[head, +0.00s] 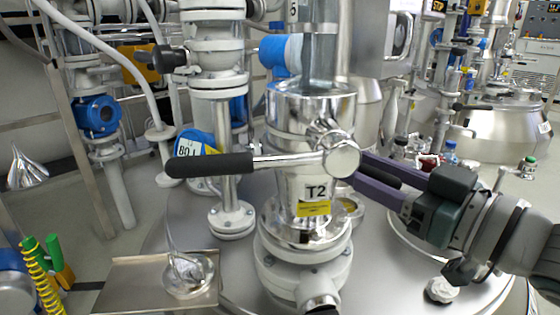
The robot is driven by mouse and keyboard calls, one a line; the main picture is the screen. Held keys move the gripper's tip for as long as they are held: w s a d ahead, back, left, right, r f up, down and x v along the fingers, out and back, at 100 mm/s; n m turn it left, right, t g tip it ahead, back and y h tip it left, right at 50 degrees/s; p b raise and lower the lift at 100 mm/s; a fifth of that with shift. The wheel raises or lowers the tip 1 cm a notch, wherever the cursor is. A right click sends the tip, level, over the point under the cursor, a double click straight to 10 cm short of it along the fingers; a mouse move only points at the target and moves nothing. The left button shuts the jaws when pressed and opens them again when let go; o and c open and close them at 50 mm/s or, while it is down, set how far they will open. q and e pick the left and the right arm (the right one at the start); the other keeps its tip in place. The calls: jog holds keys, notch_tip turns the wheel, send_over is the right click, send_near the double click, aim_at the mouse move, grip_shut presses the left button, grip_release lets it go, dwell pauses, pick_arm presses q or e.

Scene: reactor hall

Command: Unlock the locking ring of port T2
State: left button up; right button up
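Port T2 is an upright chrome column with a "T2" label (316,191) and a yellow sticker below it. Its locking ring (312,135) is a polished band with a round chrome hub (341,158) at the front. A lever with a black grip (210,164) points left from the hub, nearly level. My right gripper (358,169), with purple fingers, reaches in from the right beside the hub. A short black piece (379,177) shows between its fingers. I cannot tell whether the fingers touch it or what it belongs to. My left gripper is not in view.
A steel tray (125,285) and a small flange with a wire handle (187,273) are at the lower left. Valve pipes (215,100) stand close behind the lever on the left. A white knob (440,290) sits on the vessel lid at the lower right.

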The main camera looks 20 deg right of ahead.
grip_shut()
dwell(1.4)
